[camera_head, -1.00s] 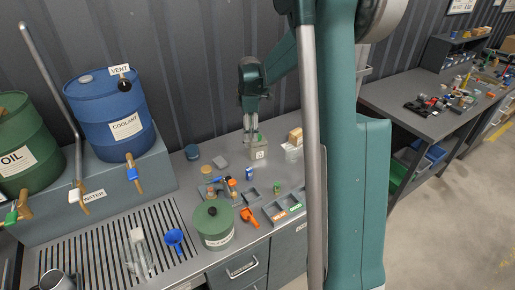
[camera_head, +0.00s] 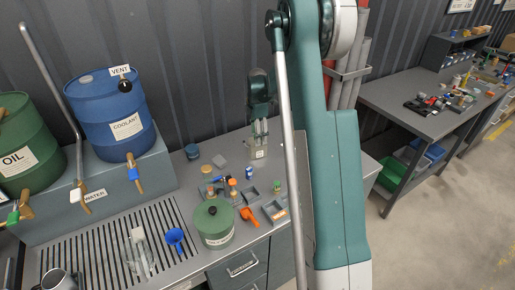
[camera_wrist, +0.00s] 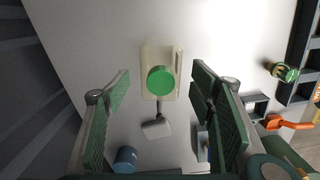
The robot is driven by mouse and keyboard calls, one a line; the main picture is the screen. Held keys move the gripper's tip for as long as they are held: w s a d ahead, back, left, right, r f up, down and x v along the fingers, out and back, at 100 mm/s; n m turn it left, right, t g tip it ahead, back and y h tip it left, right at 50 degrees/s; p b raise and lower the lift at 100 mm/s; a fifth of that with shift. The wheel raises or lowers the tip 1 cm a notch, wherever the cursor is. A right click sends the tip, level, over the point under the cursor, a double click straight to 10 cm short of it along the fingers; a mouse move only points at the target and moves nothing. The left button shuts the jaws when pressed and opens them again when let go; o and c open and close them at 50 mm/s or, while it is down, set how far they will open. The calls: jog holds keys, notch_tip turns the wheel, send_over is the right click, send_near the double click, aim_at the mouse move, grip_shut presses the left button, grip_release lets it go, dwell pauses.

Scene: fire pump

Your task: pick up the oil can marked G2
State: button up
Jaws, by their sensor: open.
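A pale, beige can (camera_head: 259,154) with a green cap stands upright at the back of the bench. In the wrist view its body (camera_wrist: 173,55) and round green cap (camera_wrist: 160,80) lie between the finger pads, with a gap on each side. My gripper (camera_head: 259,132) points down over the can, fingers apart and empty. A small mark shows on the can's front in the head view, but it is too small to read.
A green canister (camera_head: 214,226), an orange scoop (camera_head: 250,216) and small trays (camera_head: 273,210) are nearer the front.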

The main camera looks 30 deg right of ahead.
aim_at(258, 147)
jog(key=shift+f, duration=1.25)
jog(key=shift+f, duration=0.1)
jog(key=shift+f, duration=2.55)
jog(key=c, duration=1)
